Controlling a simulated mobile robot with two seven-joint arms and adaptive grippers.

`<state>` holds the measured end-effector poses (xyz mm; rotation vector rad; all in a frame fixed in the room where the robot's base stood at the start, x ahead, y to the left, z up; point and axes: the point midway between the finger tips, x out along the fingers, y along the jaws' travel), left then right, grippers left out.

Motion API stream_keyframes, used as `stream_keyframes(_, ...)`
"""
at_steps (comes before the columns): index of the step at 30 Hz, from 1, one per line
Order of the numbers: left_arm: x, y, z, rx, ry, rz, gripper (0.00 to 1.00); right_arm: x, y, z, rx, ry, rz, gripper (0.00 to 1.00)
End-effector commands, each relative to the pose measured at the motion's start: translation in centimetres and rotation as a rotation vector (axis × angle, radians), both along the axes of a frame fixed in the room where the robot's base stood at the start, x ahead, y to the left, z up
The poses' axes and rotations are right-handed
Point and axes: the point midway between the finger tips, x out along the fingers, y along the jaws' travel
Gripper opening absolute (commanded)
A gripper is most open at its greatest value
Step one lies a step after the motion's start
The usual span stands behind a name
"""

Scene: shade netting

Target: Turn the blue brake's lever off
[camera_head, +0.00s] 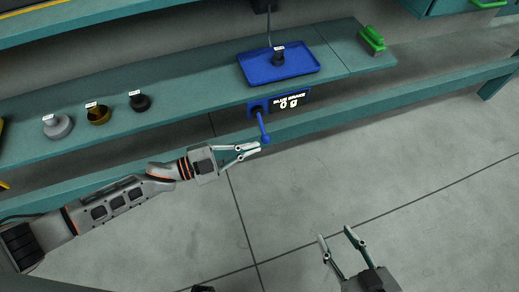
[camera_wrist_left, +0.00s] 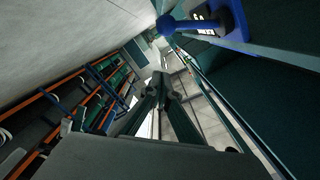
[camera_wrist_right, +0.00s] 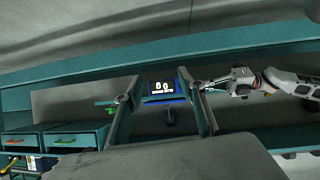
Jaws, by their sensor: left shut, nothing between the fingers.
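The blue brake (camera_head: 295,101) is a blue plate with white markings on the front edge of the teal bench. Its blue lever (camera_head: 262,127) hangs down with a slight tilt and ends in a round knob. The knob also shows in the left wrist view (camera_wrist_left: 166,25), beyond and above the fingertips. My left gripper (camera_head: 255,149) is shut and empty, just below and left of the knob; whether it touches is unclear. My right gripper (camera_head: 337,236) is open and empty over the floor, well away. The plate shows between its fingers in the right wrist view (camera_wrist_right: 163,100).
A blue tray (camera_head: 300,72) with a black weight (camera_head: 278,55) stands above the brake. Silver (camera_head: 57,127), brass (camera_head: 98,115) and black (camera_head: 139,102) weights stand at the bench's left. A green-handled object (camera_head: 372,38) sits at right. A teal rail runs below; the floor in front is clear.

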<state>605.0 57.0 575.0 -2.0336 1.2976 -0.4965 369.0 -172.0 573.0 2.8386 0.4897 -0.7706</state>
Motion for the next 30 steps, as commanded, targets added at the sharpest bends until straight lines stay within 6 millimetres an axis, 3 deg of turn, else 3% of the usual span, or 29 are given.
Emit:
stream_keyframes(6,-2.1,4.1,-0.2,0.002,0.005,0.000,0.00,0.5,-0.3,0.3,-0.010,-0.009,-0.003,0.40)
stream_keyframes(12,-3.1,6.1,-0.1,0.000,0.005,-0.001,0.00,0.3,-0.5,0.2,-0.018,-0.006,-0.003,0.40)
stream_keyframes(30,-3.4,6.7,-0.1,-0.001,0.006,-0.001,0.00,0.0,-0.5,-0.1,-0.019,0.002,-0.002,0.40)
